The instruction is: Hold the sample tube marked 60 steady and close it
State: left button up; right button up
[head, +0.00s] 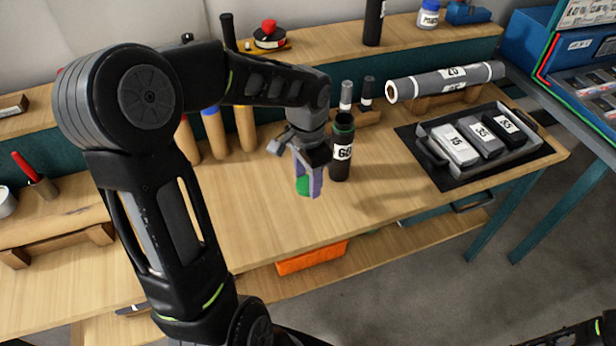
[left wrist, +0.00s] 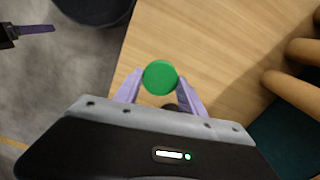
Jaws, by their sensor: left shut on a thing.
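The dark sample tube marked 60 (head: 341,158) stands upright on the wooden bench in the head view. Its top looks open, with a green-tinged rim. My left gripper (head: 308,184) is just left of and in front of the tube, pointing down, with its purple fingers shut on a green cap (head: 302,186). The cap also shows as a round green disc in the left wrist view (left wrist: 160,77), between the fingertips. The cap is apart from the tube's mouth. A purple finger of my right gripper (left wrist: 36,29) appears at the upper left of the left wrist view; its jaw opening cannot be judged.
A black tray (head: 444,181) with blocks marked 15, 35 and 55 lies to the right. A grey roll marked 25 (head: 455,79) rests behind it. Two small tubes stand in a wooden holder (head: 369,118) behind the marked tube. The bench front is clear; an orange item (head: 312,257) sits below.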

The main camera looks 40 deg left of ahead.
pick_arm(q)
jog(key=w+d+n, duration=0.4)
jog(key=w+d, duration=0.6)
jog(key=d, duration=0.2)
jog(key=shift+d+r+n, duration=0.2)
jog(key=shift+r+n, duration=0.1)
jog(key=shift+r, duration=0.05)
